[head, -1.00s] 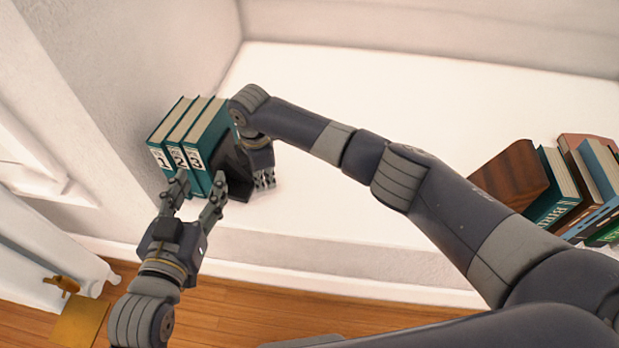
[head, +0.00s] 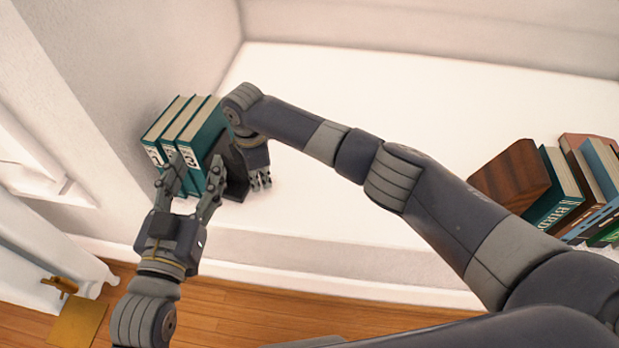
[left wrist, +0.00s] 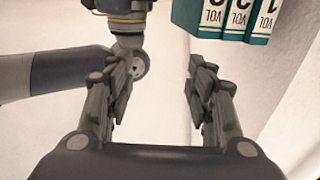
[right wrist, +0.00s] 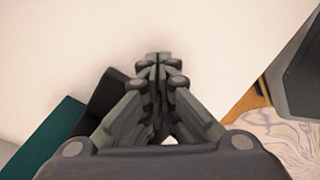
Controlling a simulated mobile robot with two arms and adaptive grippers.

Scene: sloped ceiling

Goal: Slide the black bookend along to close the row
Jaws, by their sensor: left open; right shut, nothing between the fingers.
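Three teal books (head: 183,122) marked as volumes stand in a row on the white surface, by the left wall. They show upside down at the top of the left wrist view (left wrist: 225,22). The black bookend (head: 237,172) stands at the row's right end, partly hidden by my grippers. It shows dark in the right wrist view (right wrist: 106,92), left of my fingers. My right gripper (head: 261,182) is shut and empty, just right of the bookend; I cannot tell whether they touch. My left gripper (head: 192,178) is open and empty in front of the books' spines.
A brown wooden block (head: 511,179) and several other books (head: 580,185) stand at the right. The white surface (head: 350,85) is clear between the two groups. Its front edge drops to a wooden floor (head: 240,300). My right arm reaches across the surface.

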